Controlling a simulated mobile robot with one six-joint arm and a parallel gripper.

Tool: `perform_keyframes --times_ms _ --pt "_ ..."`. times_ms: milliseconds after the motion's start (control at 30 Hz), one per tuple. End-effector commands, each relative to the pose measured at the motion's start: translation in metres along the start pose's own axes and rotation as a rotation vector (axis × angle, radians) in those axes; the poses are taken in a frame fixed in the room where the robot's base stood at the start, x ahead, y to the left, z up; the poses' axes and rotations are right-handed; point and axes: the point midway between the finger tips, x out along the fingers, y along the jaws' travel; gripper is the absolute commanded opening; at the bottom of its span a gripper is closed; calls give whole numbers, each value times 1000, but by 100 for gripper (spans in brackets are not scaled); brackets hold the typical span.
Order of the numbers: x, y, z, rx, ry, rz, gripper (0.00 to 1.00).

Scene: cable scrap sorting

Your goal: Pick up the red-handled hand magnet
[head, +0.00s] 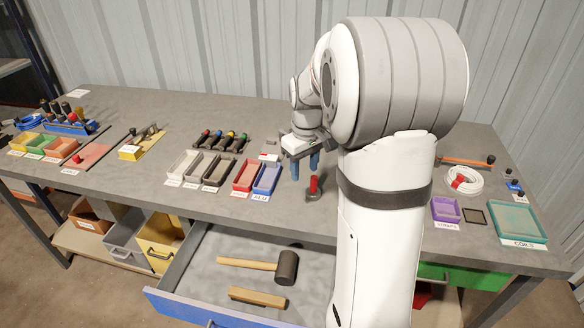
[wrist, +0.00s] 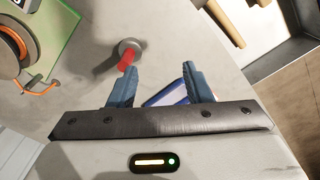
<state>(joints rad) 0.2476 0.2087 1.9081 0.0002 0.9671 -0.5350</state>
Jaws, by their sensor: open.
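The hand magnet stands on the grey table, with its red handle (head: 314,186) upright above a round grey base in the head view. In the wrist view its red handle (wrist: 127,60) leans toward the left fingertip, with the grey base (wrist: 131,47) behind it. My gripper (head: 305,168) is open, its blue fingers pointing down above and just behind the magnet. In the wrist view the open gripper (wrist: 157,76) has nothing between its fingertips; the magnet is ahead, near the left finger. I cannot tell whether that finger touches the handle.
A blue tray (head: 267,180) and a red tray (head: 245,176) stand left of the magnet. In front, an open drawer (head: 210,303) holds a mallet (head: 285,268) and a wooden block (head: 258,297). Bare table surrounds the magnet.

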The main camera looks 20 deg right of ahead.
Motion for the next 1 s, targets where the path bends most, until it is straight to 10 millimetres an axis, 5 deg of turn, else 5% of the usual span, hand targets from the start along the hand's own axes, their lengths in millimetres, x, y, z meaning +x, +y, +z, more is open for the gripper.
perform_keyframes --times_ms 100,333,1000 --pt "18 33 -18 -40 -26 -15 45" --pt "41 65 -34 -92 -46 -30 45" --pt "117 62 -29 -101 -50 -33 45"
